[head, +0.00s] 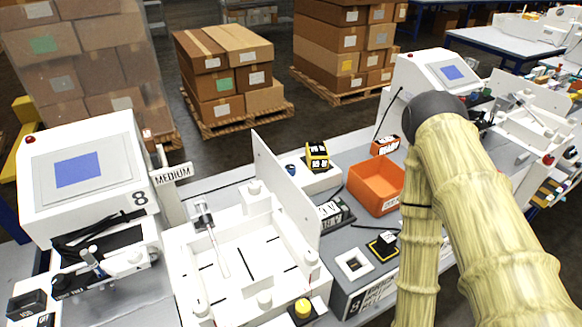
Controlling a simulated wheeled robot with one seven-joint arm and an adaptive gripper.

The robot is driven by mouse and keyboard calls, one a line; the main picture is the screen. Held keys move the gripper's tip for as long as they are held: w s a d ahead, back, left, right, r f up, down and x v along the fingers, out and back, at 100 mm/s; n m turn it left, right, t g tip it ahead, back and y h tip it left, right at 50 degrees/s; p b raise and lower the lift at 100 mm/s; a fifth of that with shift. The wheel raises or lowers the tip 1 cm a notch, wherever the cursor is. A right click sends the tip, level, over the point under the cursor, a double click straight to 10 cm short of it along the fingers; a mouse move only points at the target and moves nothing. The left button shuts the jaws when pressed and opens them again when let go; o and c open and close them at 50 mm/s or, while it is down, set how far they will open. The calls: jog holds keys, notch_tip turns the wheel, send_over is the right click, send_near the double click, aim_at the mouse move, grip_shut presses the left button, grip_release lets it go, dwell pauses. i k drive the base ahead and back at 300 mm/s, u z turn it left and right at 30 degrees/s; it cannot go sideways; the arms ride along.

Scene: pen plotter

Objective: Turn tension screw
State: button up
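The white pen plotter's open bed (196,282) lies at the lower centre, with upright posts and a tall white side panel (290,190). Left of it, a white console (130,178) carries a blue screen and the number 8. Below the console sits a small mechanism (92,262) with a metal lever and dark strips. I cannot tell which part is the tension screw. My arm (508,245), tan and ribbed with a dark joint, bends at the right and runs out of the bottom of the picture. My gripper is not in view.
An orange bin (372,196), a black and yellow block (317,155) and a yellow button (302,308) are on or near the grey bench. A sign reading MEDIUM (171,174) stands by the console. Stacked cartons on pallets (236,121) stand behind. A second plotter station is at the upper right.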

aim_at(290, 169)
jog(key=k, duration=1.65)
jog(key=z, duration=1.75)
jog(key=i, duration=1.3)
jog(key=u, duration=1.75)
